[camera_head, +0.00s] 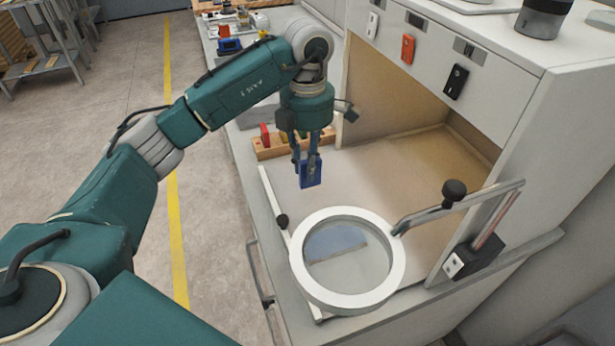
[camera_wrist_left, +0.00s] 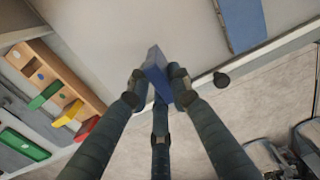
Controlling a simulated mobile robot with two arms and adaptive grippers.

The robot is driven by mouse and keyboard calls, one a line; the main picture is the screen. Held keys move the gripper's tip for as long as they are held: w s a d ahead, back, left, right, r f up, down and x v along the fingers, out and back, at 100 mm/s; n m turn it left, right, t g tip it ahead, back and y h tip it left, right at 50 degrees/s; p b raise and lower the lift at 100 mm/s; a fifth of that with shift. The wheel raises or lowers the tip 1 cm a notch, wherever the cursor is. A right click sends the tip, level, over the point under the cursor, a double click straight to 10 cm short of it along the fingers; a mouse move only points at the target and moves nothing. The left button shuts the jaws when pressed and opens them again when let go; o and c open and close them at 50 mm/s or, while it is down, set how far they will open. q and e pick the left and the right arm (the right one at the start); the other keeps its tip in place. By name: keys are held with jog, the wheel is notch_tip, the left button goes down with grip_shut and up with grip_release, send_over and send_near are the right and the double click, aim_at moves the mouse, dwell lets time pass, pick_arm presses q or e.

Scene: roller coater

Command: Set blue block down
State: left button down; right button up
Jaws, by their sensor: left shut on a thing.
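A blue block (camera_head: 311,174) is gripped upright in my left gripper (camera_head: 306,163), over the pale work surface (camera_head: 350,180). I cannot tell whether its lower end touches the surface. In the left wrist view the fingers of my left gripper (camera_wrist_left: 155,88) close on the sides of the blue block (camera_wrist_left: 157,66). My right gripper is in neither view.
A wooden rack (camera_head: 262,152) with coloured pieces stands just behind the gripper. A round white-framed lens (camera_head: 300,270) on a metal arm (camera_head: 465,207) stands in front, with a flat blue piece (camera_head: 335,243) seen through it. A cabinet wall rises at the right.

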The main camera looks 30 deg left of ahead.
pick_arm(q)
notch_tip(320, 180, down, 4)
jog(key=shift+s+r+p, duration=0.1)
jog(key=shift+r+p, duration=0.15)
jog(key=shift+p, duration=0.15)
jog(key=shift+f, duration=0.35)
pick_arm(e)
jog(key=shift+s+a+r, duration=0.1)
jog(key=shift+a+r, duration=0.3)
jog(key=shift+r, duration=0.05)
pick_arm(q)
jog(key=shift+f, duration=0.2)
jog(key=c, duration=1.6)
grip_release()
jog(key=shift+r, duration=0.1)
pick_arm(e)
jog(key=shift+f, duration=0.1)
pick_arm(q)
jog(key=shift+r, duration=0.1)
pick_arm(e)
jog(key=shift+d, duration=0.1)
